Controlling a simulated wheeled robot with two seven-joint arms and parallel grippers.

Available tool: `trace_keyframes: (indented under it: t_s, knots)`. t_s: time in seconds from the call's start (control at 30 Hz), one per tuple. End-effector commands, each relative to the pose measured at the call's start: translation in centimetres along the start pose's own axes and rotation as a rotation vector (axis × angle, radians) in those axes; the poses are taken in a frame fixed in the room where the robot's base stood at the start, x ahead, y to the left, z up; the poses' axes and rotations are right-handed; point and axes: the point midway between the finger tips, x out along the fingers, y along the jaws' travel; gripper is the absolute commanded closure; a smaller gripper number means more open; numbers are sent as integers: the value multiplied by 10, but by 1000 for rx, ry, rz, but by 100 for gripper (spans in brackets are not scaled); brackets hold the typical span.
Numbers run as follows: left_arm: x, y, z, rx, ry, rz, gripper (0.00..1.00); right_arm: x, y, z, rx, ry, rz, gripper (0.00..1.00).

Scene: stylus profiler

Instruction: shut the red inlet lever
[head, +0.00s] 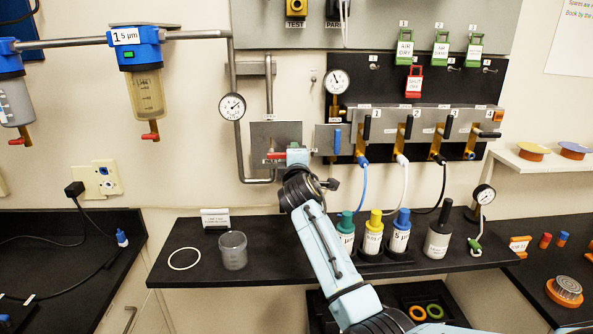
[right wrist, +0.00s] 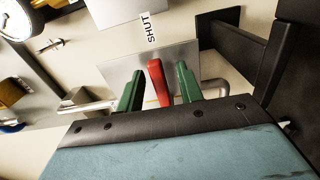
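The red inlet lever (head: 275,156) lies roughly level on a grey wall plate (head: 262,132) in the head view, partly covered by my right gripper (head: 294,158). In the right wrist view the red lever (right wrist: 159,84) stands between the two green fingers of my right gripper (right wrist: 160,92). A narrow gap shows on each side of the lever, so the fingers are open around it. My left gripper is in neither view.
A round gauge (head: 232,106) and grey pipe are left of the plate. A valve manifold (head: 425,130) with several black levers is to the right. Below, a black shelf (head: 190,250) holds a clear cup (head: 233,250) and several bottles near my right arm.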

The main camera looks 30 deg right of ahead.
Motion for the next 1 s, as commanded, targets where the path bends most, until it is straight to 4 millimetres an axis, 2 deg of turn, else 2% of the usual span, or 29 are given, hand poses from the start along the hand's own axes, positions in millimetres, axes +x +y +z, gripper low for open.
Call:
trace_keyframes:
  t_s: [0.6,0.8,1.0]
  knots:
    - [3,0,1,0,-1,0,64,-101,-1,0,2,1,-2,64]
    - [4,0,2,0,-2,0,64,-120,0,0,1,1,-1,64]
    - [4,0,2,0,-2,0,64,-124,0,0,1,0,-2,64]
